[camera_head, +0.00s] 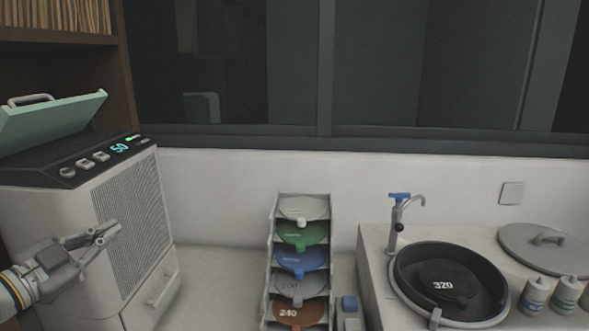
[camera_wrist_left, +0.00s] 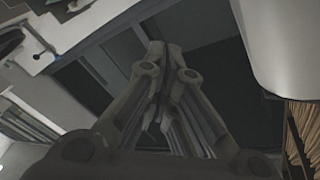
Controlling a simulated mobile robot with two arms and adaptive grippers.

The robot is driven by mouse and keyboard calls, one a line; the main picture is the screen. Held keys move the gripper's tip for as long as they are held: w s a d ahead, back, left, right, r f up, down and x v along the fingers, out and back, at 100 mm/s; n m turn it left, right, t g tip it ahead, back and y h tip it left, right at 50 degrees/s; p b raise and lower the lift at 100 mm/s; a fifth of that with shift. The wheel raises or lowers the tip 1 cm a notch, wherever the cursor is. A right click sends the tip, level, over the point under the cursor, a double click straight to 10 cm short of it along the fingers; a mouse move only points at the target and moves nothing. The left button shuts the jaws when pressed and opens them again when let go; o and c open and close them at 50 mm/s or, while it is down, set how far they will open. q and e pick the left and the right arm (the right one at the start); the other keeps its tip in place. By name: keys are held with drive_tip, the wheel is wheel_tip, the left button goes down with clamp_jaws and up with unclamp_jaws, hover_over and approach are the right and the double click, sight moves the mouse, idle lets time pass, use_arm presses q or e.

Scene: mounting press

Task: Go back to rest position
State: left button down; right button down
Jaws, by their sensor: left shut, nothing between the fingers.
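My left gripper (camera_head: 112,231) comes in from the lower left in the head view, in front of the mounting press (camera_head: 135,205). I cannot tell if it touches the press. Its fingers are shut with nothing between them; they also show close together in the left wrist view (camera_wrist_left: 172,55). The press is a white cabinet with a dark control panel (camera_head: 100,160) reading 50 in cyan. Its pale green lid (camera_head: 55,118) is tilted up. My right gripper is not in view.
A rack (camera_head: 329,240) of coloured discs stands in the middle. To its right a counter holds a black basin (camera_head: 450,285) marked 320, a tap (camera_head: 399,215), a grey round lid (camera_head: 545,247) and small bottles (camera_head: 535,296). The surface between press and rack is clear.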

use_arm(q)
drive_tip(key=s+a+f+n+g+y, duration=0.1)
drive_tip(key=s+f+n+y, duration=0.3)
drive_tip(key=f, duration=0.4)
drive_tip(key=s+a+f+n+g+y, duration=0.1)
drive_tip(key=s+f+n+g+y, duration=0.15)
drive_tip(key=f, duration=0.55)
drive_tip(key=s+a+f+n+y, duration=0.1)
drive_tip(key=s+f+n+y, duration=0.3)
drive_tip(key=f, duration=0.5)
drive_tip(key=s+d+f+g+h, duration=0.2)
drive_tip(key=s+d+f+g, duration=0.3)
drive_tip(key=s+d+f, duration=0.35)
drive_tip(key=s+d+f+g+h, duration=0.2)
drive_tip(key=s+d+f+g, duration=0.3)
drive_tip(key=s+d, duration=0.55)
wheel_tip(320, 180, down, 26)
drive_tip(key=s+a+b, duration=0.1)
drive_tip(key=s+b, duration=0.1)
drive_tip(key=s+a+f+g+b, duration=0.2)
drive_tip(key=s+a+f, duration=0.1)
drive_tip(key=s+f, duration=1.4)
wheel_tip(320, 180, down, 3)
drive_tip(key=shift+r, duration=0.15)
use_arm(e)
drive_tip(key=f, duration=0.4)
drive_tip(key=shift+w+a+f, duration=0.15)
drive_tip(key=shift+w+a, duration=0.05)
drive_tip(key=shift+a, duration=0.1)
